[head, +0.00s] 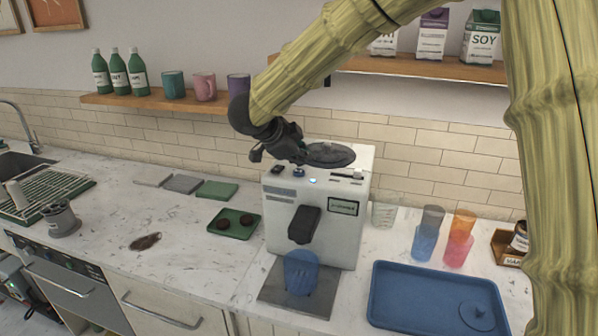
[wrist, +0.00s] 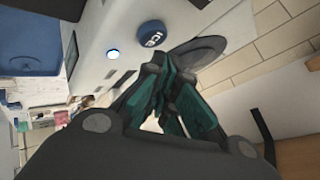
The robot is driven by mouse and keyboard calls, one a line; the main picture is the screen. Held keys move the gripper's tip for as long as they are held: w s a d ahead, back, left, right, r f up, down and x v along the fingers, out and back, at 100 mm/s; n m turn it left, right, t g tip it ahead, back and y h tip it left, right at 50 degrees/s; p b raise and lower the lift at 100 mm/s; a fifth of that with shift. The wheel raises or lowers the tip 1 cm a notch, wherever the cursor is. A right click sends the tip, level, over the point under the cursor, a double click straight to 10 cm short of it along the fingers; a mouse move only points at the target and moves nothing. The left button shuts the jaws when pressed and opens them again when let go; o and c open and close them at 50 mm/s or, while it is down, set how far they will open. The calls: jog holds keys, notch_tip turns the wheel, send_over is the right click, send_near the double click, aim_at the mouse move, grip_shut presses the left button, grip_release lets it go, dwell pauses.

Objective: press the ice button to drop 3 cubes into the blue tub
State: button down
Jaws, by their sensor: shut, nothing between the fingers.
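The white ice machine (head: 330,235) stands on the counter with a dark spout (head: 304,224) on its front. Its round dark-blue button marked ICE shows in the wrist view (wrist: 152,36), beside a lit blue-white light (wrist: 113,53). The blue translucent tub (head: 301,272) stands below the spout; I cannot make out any cubes in it. My gripper (head: 298,159) is shut and empty, just above the machine's front top edge. In the wrist view its teal-padded fingers (wrist: 175,88) are close to the ICE button; I cannot tell whether they touch it.
A large blue tray (head: 400,312) lies to the machine's right, with coloured cups (head: 425,243) behind it. A green tray (head: 233,224) with dark round items lies to the left.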

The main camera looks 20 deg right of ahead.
aim_at(302, 172)
jog(key=shift+f, duration=0.1)
jog(key=shift+f, duration=0.35)
jog(key=shift+f, duration=0.5)
dwell(0.9)
dwell(0.3)
jog(key=shift+r+p, duration=0.95)
jog(key=shift+p, duration=0.2)
jog(key=shift+r+p, duration=2.35)
jog(key=shift+r, duration=0.2)
jog(key=shift+f, duration=0.1)
